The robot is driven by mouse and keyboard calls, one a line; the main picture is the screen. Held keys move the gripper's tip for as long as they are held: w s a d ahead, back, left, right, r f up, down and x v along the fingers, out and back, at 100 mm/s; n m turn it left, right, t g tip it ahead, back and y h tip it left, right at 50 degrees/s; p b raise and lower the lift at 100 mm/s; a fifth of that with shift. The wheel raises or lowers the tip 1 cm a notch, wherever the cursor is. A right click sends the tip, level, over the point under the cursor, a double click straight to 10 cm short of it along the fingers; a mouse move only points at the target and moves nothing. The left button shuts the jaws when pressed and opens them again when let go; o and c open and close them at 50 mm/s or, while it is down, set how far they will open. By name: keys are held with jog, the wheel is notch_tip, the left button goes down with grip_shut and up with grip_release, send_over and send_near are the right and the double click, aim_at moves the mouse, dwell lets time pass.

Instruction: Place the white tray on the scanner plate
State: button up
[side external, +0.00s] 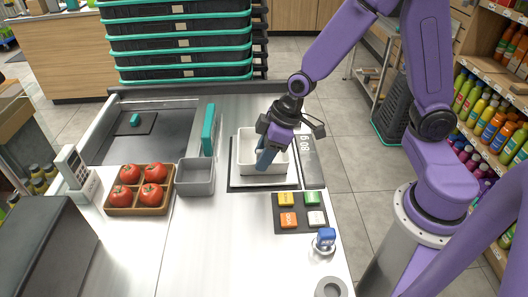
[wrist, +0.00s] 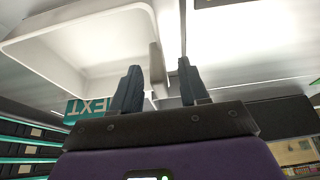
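The white tray (side external: 247,166) is over the dark scanner plate (side external: 236,184) in the side view. It looks level and seems to rest on the plate, with a strip of dark plate showing around it. My gripper (side external: 265,158) reaches down at the tray's right part. In the wrist view the tray (wrist: 75,32) fills the upper left. Any contact lower down is hidden.
A display strip (side external: 310,158) lies right of the plate. Colored buttons (side external: 287,220) and a blue-topped stamp-like item (side external: 325,238) are in front. A grey bin (side external: 195,177), a wooden tomato box (side external: 138,208) and a teal divider (side external: 209,130) stand left.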

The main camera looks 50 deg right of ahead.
jog(key=shift+r, duration=0.55)
jog(key=v, duration=1)
jog(key=s+d+f+n+g+h, duration=0.1)
jog(key=s, duration=0.8)
jog(key=s+d+f+n+g+h, duration=0.1)
jog(key=s+d+n+g, duration=0.1)
jog(key=s, duration=0.7)
jog(key=shift+n+h, duration=0.3)
jog(key=shift+h, duration=0.1)
jog(key=shift+w+d, duration=0.1)
dwell(0.4)
